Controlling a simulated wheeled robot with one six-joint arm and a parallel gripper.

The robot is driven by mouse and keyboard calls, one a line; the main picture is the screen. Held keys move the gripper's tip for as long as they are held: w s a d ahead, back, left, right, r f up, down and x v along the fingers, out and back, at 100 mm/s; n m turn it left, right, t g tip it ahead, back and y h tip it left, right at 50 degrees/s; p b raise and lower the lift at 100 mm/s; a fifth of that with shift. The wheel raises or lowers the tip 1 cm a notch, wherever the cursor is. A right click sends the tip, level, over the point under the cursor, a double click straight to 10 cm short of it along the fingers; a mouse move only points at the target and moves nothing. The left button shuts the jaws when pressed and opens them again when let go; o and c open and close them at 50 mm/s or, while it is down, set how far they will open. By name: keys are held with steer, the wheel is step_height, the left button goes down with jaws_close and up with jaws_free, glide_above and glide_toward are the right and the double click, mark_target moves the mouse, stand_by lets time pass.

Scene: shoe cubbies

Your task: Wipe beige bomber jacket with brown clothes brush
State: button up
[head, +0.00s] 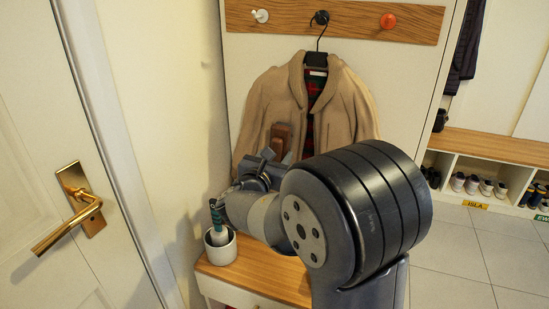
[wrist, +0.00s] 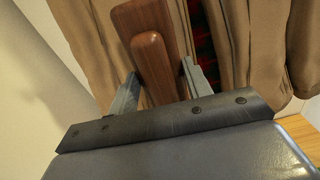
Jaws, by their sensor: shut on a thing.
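The beige bomber jacket (head: 350,105) hangs on a black hanger from the middle peg, its front open over a red and green plaid lining. It also fills the back of the wrist view (wrist: 229,25). My gripper (wrist: 160,85) is shut on the brown clothes brush (wrist: 152,60), which stands up between the two fingers. In the head view the brush (head: 281,138) shows in front of the jacket's lower left front. I cannot tell whether it touches the cloth. My arm hides the jacket's lower right part in the head view.
A white cup (head: 221,248) with a green-handled item stands on the wooden bench top (head: 262,272) below. A door with a brass handle (head: 83,208) is at the left. Shoe cubbies (head: 489,170) are at the right. Open tiled floor (head: 460,255) lies before them.

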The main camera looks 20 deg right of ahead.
mark_target(274, 145)
steer(key=shift+w, duration=0.1)
steer(key=shift+r+p, duration=2.7)
steer(key=shift+r, duration=1.05)
steer(key=shift+f, duration=0.15)
step_height(274, 145, down, 4)
steer(key=b, duration=0.3)
steer(key=shift+w+d+b, duration=0.1)
steer(key=shift+b, duration=0.3)
step_height(274, 145, down, 3)
steer(key=b, duration=0.3)
steer(key=shift+f, duration=0.15)
